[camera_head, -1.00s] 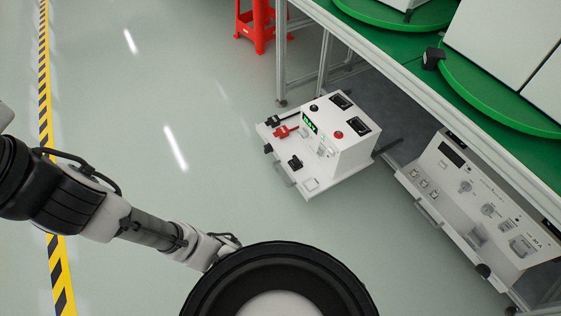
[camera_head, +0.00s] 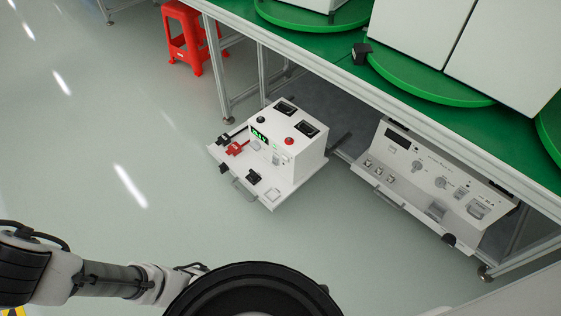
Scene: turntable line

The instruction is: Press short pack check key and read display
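A white tester (camera_head: 312,155) sits on a pulled-out tray (camera_head: 286,189) at the table's edge. Its front has a lit green display (camera_head: 259,137), whose characters are too small to read. A red button (camera_head: 289,141) is on its top, and a red clamp (camera_head: 237,148) lies on the tray. A second white tester (camera_head: 455,170) to the right has a dark display (camera_head: 398,137), knobs and small keys. No label is legible, so I cannot tell which key is the short pack check key. My arm enters at lower left; my gripper is not visible.
The green-topped table (camera_head: 330,55) carries green turntables (camera_head: 420,82) with white boxes, and a small black device (camera_head: 361,53) at its edge. A red stool (camera_head: 190,38) stands at upper left. The floor (camera_head: 110,120) left of the testers is clear.

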